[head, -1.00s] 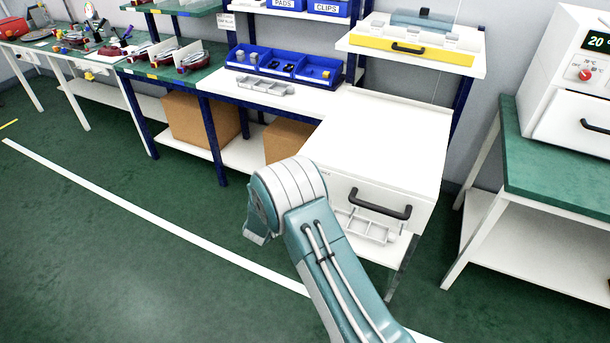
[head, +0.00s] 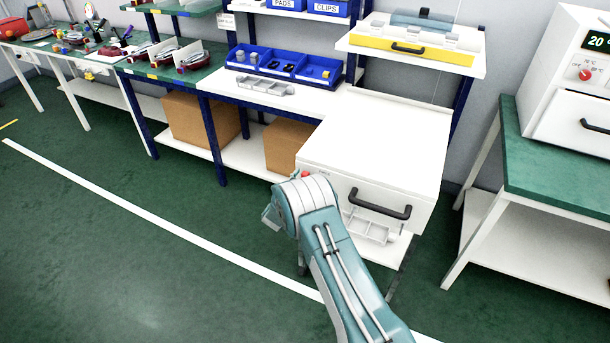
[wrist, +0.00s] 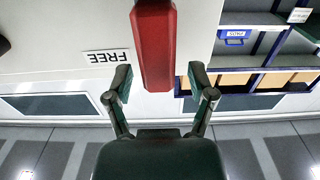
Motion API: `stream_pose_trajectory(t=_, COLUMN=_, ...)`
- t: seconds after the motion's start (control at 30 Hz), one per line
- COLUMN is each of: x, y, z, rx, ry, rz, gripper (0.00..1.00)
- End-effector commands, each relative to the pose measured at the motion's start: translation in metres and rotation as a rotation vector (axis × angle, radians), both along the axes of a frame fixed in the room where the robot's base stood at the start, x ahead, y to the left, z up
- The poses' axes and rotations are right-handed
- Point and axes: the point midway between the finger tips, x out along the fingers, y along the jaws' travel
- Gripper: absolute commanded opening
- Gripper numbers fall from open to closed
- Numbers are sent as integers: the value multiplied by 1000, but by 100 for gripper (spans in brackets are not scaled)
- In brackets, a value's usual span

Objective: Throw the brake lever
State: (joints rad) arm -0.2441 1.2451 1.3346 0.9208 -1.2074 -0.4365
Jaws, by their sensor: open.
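The red brake lever (wrist: 155,50) comes down from the top edge of the wrist view, its lower end between my gripper's fingers. My gripper (wrist: 160,78) is open, with one finger on each side of the lever and visible gaps to both. A "FREE" label (wrist: 106,57) appears upside down on the white surface to the left. In the head view, a small red piece, likely the lever (head: 305,174), shows just above my wrist at the left front of the white cabinet (head: 375,145). My fingers are not clearly visible there.
The cabinet has a black-handled drawer (head: 380,204) and a grey divided tray (head: 368,228) below. A bench with blue bins (head: 283,66) stands behind left, with cardboard boxes (head: 200,118) beneath. A green-topped table (head: 560,165) stands at right. The floor at left is clear.

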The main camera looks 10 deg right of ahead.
Motion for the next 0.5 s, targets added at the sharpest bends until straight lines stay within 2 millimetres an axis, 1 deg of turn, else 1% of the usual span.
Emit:
stream_pose_trajectory(t=0.1, x=4, y=-2, z=0, rx=-1, ry=0, rz=1, gripper=71)
stream_pose_trajectory(t=0.3, x=4, y=-2, z=0, rx=-1, ry=1, rz=1, gripper=71)
stream_pose_trajectory(t=0.33, x=4, y=-2, z=0, rx=-1, ry=1, rz=1, gripper=67)
stream_pose_trajectory(t=0.37, x=4, y=-2, z=0, rx=-1, ry=1, rz=1, gripper=54)
stream_pose_trajectory(t=0.4, x=4, y=-2, z=0, rx=-1, ry=1, rz=1, gripper=36)
stream_pose_trajectory(t=0.47, x=4, y=-2, z=0, rx=-1, ry=1, rz=1, gripper=9)
stream_pose_trajectory(t=0.5, x=4, y=-2, z=0, rx=-1, ry=1, rz=1, gripper=0)
